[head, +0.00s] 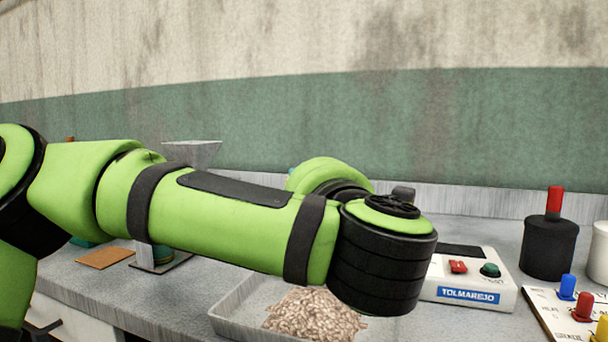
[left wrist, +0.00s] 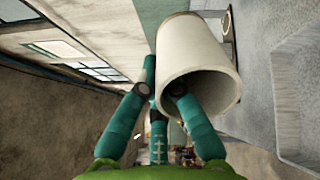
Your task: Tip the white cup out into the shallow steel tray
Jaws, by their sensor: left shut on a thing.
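The white cup (left wrist: 192,65) is in my left gripper (left wrist: 160,92) in the left wrist view. The teal fingers are shut on its wall, with one fingertip inside the mouth. The cup lies tilted, and its mouth faces the lower part of that view. The part of its inside that shows looks pale, with no grain visible. The shallow steel tray (head: 232,309) is at the bottom of the head view, with a heap of grain (head: 312,312) in it. My left arm crosses in front of the tray's back part. The cup and left gripper are hidden in the head view. My right gripper is not in view.
A white device labelled TOLMAREJO (head: 505,283) stands right of the tray. Farther right are a black pot with a red handle (head: 548,248) and a panel with coloured knobs (head: 545,308). A funnel (head: 192,152) and a brown mat (head: 103,258) are at left.

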